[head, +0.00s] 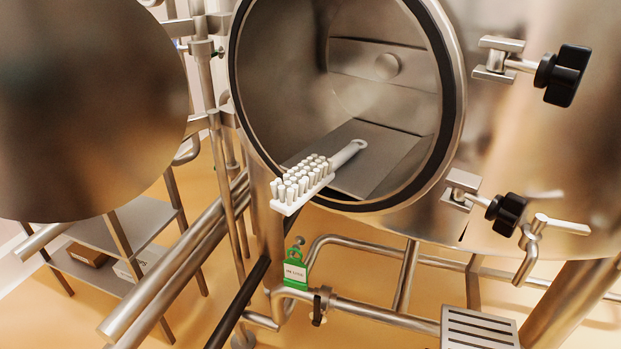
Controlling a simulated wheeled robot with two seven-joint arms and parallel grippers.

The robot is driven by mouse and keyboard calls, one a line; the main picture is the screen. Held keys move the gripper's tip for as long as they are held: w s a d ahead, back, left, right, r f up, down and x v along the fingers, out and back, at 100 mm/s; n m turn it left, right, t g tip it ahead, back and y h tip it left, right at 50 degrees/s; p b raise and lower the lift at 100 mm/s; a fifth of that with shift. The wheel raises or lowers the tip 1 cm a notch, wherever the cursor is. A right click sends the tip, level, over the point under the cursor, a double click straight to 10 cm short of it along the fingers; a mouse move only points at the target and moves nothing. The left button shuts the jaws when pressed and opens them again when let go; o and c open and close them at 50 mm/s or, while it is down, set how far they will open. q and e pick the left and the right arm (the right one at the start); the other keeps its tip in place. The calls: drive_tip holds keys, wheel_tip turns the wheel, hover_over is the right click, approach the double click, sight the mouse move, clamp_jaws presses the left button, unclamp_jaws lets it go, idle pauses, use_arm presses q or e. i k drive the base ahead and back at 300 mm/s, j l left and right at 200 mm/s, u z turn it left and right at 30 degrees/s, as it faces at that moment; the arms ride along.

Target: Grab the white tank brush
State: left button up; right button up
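The white tank brush (304,182) is in the middle of the head view, at the round open mouth of the steel tank (452,120). Its bristles point up. Its head sticks out past the lower left of the dark-sealed rim, and its handle (348,153) reaches into the tank over a flat grey plate (378,160). The handle ends in a loop. Neither of my grippers shows in this view.
A round steel door (90,110) stands swung open at the left. Black clamp knobs (563,75) and (506,213) jut out at the right. Pipes, a green tag (295,268) and a slotted steel box (480,328) lie below. A shelf (120,240) stands at lower left.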

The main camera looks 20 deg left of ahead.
sight(301, 184)
drive_tip(key=i+l, duration=0.15)
drive_tip(key=l, duration=0.15)
drive_tip(key=i+l, duration=0.15)
drive_tip(key=l, duration=0.15)
drive_tip(key=i+l, duration=0.1)
drive_tip(key=l, duration=0.2)
drive_tip(key=i+l, duration=0.15)
drive_tip(key=l, duration=0.2)
drive_tip(key=u, duration=1.25)
